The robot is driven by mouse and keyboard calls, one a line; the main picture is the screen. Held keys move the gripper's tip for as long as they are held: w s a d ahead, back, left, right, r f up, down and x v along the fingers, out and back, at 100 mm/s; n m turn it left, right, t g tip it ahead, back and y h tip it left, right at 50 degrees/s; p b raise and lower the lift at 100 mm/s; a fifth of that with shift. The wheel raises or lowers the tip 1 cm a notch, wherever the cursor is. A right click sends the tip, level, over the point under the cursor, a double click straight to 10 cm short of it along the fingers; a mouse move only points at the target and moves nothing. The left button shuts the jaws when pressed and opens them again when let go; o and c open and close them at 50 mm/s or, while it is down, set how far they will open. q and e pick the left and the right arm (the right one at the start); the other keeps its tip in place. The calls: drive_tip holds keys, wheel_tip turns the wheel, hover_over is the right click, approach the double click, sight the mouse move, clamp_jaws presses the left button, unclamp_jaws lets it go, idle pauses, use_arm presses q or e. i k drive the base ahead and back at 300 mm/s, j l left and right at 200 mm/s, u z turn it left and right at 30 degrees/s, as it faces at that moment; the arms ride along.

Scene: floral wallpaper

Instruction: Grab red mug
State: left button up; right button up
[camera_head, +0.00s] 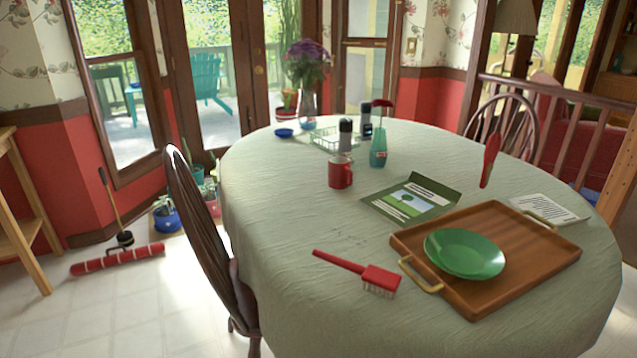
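The red mug (340,172) stands upright on the table with the pale green cloth (300,215), a little left of the table's middle. Its handle appears to be on the right side. Nothing touches it that I can see. Neither of my grippers shows in the head view.
A wooden tray (490,292) with green plates (465,252) and a red brush (370,276) are nearer. A chair (200,225) stands at the left edge.

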sight(340, 175)
drive_tip(key=i+j+z, duration=0.1)
drive_tip(key=j, duration=0.2)
drive_tip(key=i+j+z, duration=0.1)
drive_tip(key=i+j, duration=0.15)
drive_tip(key=i+j+z, duration=0.1)
drive_tip(key=j, duration=0.3)
drive_tip(key=i+j+z, duration=0.1)
drive_tip(key=j, duration=0.25)
drive_tip(key=i+j+z, duration=0.1)
drive_tip(key=j, duration=0.3)
drive_tip(key=i, duration=0.1)
